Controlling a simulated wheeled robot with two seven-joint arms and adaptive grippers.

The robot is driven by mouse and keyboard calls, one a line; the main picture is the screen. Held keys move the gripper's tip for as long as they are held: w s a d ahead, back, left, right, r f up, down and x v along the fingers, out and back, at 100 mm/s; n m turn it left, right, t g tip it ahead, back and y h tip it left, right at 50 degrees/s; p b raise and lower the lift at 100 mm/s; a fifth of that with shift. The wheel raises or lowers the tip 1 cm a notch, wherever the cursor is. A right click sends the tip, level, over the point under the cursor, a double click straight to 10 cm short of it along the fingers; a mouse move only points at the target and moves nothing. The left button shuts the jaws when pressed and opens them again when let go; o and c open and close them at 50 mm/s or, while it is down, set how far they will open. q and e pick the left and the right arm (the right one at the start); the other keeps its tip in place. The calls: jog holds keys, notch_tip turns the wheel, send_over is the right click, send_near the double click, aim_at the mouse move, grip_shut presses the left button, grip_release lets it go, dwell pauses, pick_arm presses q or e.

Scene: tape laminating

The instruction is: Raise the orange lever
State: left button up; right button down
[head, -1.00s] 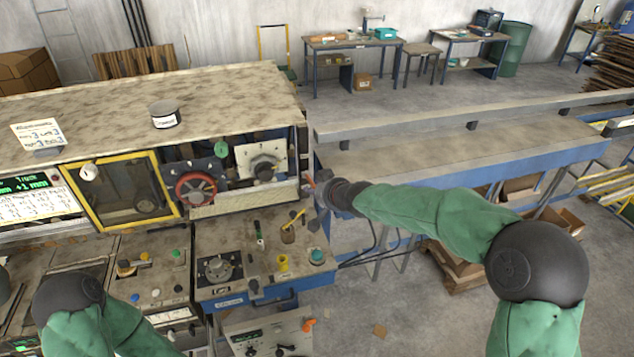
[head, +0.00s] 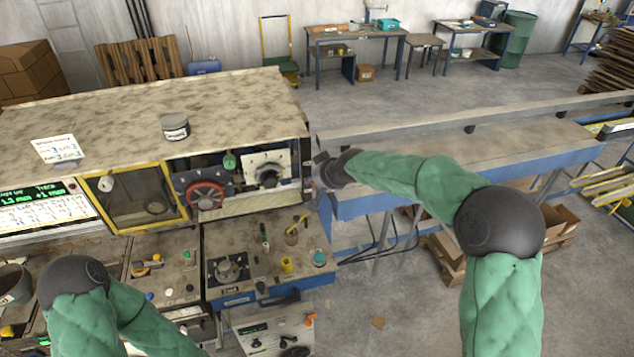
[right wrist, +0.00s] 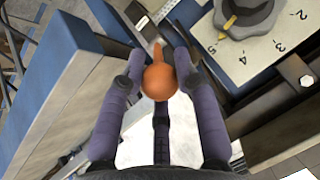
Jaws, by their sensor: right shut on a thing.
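The orange lever shows in the right wrist view as a round orange knob (right wrist: 160,83) with a short orange stem pointing to the top of the picture. My right gripper (right wrist: 161,78) is shut on the knob, with its dark purple fingers on either side. In the head view my right gripper (head: 322,172) is at the right end of the machine's front, beside the white dial panel. There the lever is hidden by the gripper. My left arm shows at the lower left, but its gripper is not in view.
A white dial (right wrist: 245,15) with numbers sits close to the gripper. A red handwheel (head: 205,195) is further left on the machine. A long blue-edged table (head: 450,170) stands to the right, under my right arm. A grey can (head: 175,127) stands on the machine top.

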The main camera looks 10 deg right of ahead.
jog(key=shift+w+d+r, duration=0.1)
jog(key=shift+w+r, duration=0.1)
jog(key=shift+r, duration=0.15)
jog(key=c, duration=0.9)
grip_release()
jog(key=shift+f, duration=0.15)
jog(key=v, duration=1.2)
jog(key=shift+s+f, duration=0.1)
